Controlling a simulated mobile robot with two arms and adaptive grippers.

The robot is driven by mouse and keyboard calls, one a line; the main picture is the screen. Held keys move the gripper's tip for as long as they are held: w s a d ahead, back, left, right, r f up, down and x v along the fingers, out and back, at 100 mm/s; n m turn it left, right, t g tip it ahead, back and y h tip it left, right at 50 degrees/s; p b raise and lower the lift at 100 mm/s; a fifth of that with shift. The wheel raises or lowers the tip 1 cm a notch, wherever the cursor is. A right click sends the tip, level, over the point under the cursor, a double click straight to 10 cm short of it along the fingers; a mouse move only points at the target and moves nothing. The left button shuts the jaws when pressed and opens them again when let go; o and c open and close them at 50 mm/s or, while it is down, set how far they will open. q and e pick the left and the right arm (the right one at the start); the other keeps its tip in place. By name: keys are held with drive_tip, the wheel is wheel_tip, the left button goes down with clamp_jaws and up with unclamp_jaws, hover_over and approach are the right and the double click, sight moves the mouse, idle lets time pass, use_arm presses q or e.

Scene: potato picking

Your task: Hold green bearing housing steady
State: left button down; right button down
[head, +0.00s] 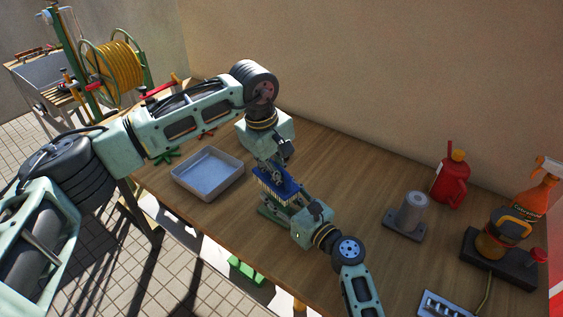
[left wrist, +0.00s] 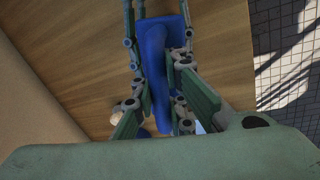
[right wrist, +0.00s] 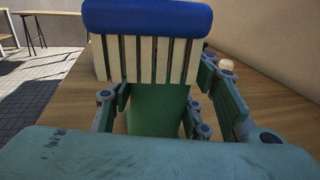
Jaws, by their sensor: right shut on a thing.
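The green bearing housing (head: 270,212) is on the wooden table, mostly hidden in the head view by my right gripper and a brush. In the right wrist view its green body (right wrist: 158,110) sits between my right fingers. My right gripper (head: 293,213) is shut on it from the front right. My left gripper (head: 272,172) points down from above, shut on the blue brush (head: 285,187). The brush's blue back (left wrist: 157,60) lies between the left finger pads. Its pale bristles (right wrist: 150,60) point down in front of the housing's upper part; contact is unclear.
A shallow grey tray (head: 237,180) lies left of the grippers, with small green (head: 166,156) and red parts behind it. At right are a grey cylinder on a base (head: 412,212), a red can (head: 450,183) and an orange spray bottle (head: 533,195). Table between is clear.

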use_arm(q)
drive_tip(key=shift+w+d, duration=0.55)
drive_tip(key=shift+w, duration=0.2)
drive_tip(key=shift+w+d, duration=0.55)
drive_tip(key=shift+w, duration=0.15)
wheel_tip(320, 180, up, 9)
use_arm(e)
drive_tip(key=c, duration=0.9)
unclamp_jaws()
drive_tip(key=shift+o, duration=0.3)
drive_tip(key=o, duration=0.8)
drive_tip(key=shift+c, duration=0.2)
